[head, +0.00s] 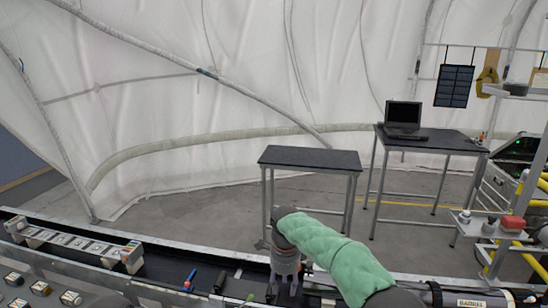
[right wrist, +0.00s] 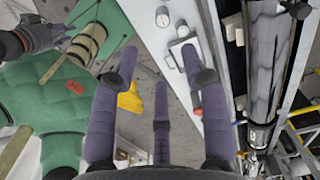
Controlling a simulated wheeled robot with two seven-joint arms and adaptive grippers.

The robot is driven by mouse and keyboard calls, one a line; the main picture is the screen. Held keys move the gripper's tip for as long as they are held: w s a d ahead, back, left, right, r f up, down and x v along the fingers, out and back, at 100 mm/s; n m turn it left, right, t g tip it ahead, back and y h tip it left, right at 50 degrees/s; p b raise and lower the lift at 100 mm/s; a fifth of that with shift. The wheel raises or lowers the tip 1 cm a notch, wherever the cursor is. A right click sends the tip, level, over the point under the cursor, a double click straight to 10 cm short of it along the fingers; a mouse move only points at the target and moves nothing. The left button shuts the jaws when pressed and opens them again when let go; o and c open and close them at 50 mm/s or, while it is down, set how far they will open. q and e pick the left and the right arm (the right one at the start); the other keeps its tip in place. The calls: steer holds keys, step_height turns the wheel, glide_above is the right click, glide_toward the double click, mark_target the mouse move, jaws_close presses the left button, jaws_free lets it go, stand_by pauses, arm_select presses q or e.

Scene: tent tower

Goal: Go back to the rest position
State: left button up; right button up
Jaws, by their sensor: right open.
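My right gripper (head: 285,287) hangs fingers down over the dark work surface at the bottom centre of the head view, below my green-sleeved arm. In the right wrist view, my right gripper (right wrist: 160,62) shows three purple-grey fingers spread apart with nothing held between them. My left gripper is not in the head view. A dark hand-like part at the upper left of the right wrist view looks like my left gripper (right wrist: 38,38), cut off by the frame edge; its fingers are unclear.
A long bench (head: 160,273) runs along the front, with a blue marker (head: 190,279) and a tray of switches (head: 75,244). Beyond stand an empty dark table (head: 310,159) and a table (head: 440,139) with a laptop (head: 403,119). Floor between bench and tables is clear.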

steer(key=s+d+f+n+y+b, duration=0.1)
steer(key=s+f+n, duration=0.2)
steer(key=f, duration=0.7)
steer(key=s+d+f+n+y+b, duration=0.1)
steer(key=s+f+n, duration=0.2)
steer(key=f, duration=0.7)
steer(key=s+d+f+n+y+b, duration=0.1)
steer(key=s+f+n, duration=0.25)
steer(key=f, duration=0.65)
arm_select(q)
step_height(320, 180, down, 6)
steer(key=b, duration=0.3)
steer(key=shift+w+f, duration=0.2)
steer(key=shift+w, duration=0.1)
arm_select(e)
steer(key=s+d+f+n, duration=0.1)
steer(key=s+f+n, duration=0.1)
steer(key=s+f, duration=0.2)
steer(key=s+d+f+n, duration=0.1)
steer(key=s+f+n, duration=0.2)
steer(key=s, duration=0.7)
steer(key=s+d+f+n+y, duration=0.1)
steer(key=s+d+f+n, duration=0.1)
steer(key=s+f, duration=0.3)
steer(key=s, duration=0.3)
steer(key=shift+f, duration=0.15)
